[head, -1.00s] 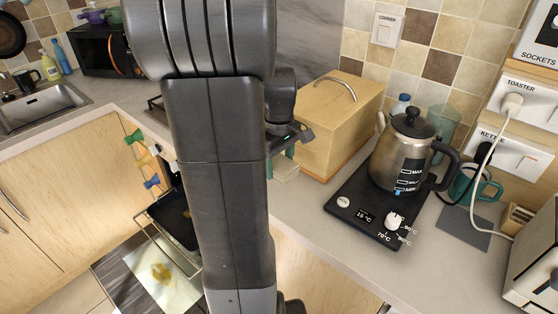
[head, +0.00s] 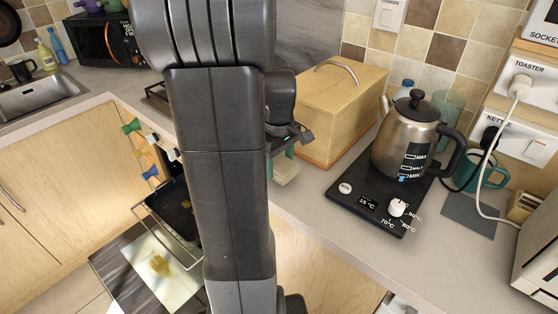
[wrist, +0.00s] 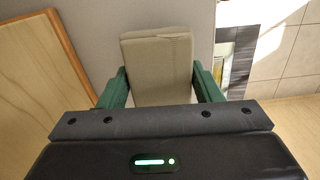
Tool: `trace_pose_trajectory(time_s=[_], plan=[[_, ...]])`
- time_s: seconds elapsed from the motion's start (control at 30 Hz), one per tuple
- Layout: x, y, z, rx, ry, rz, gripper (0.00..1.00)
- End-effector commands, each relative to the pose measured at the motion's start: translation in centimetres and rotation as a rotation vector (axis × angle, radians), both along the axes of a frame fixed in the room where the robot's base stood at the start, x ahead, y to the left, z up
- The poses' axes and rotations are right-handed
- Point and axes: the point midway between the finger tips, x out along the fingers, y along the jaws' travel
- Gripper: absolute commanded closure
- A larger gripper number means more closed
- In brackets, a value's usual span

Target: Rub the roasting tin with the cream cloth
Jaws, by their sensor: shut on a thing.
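My gripper (wrist: 158,85) is shut on the cream cloth (wrist: 157,60), a thick folded-looking pad between green fingers in the wrist view. In the head view my gripper (head: 285,143) and the cloth (head: 286,173) show just right of my arm, in front of the wooden box. A dark roasting tin (head: 174,208) seems to sit on a wire rack at the open oven, lower left of my arm. My arm hides its right part. The cloth is apart from it.
Below the tin is a pale panel (head: 178,282) with a yellow-brown stain, likely the open oven door. A wooden box (head: 330,112) and a kettle (head: 405,140) on a black base stand on the worktop to the right. Coloured clips (head: 150,172) stick out left of the oven.

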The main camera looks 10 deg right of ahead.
Motion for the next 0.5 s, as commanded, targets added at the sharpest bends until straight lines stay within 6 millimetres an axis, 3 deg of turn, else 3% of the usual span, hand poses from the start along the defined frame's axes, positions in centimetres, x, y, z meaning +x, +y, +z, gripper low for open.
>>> trace_pose_trajectory(time_s=[0.5], plan=[[0.0, 0.0, -2.8, 0.0, 0.001, 0.0, 0.6]])
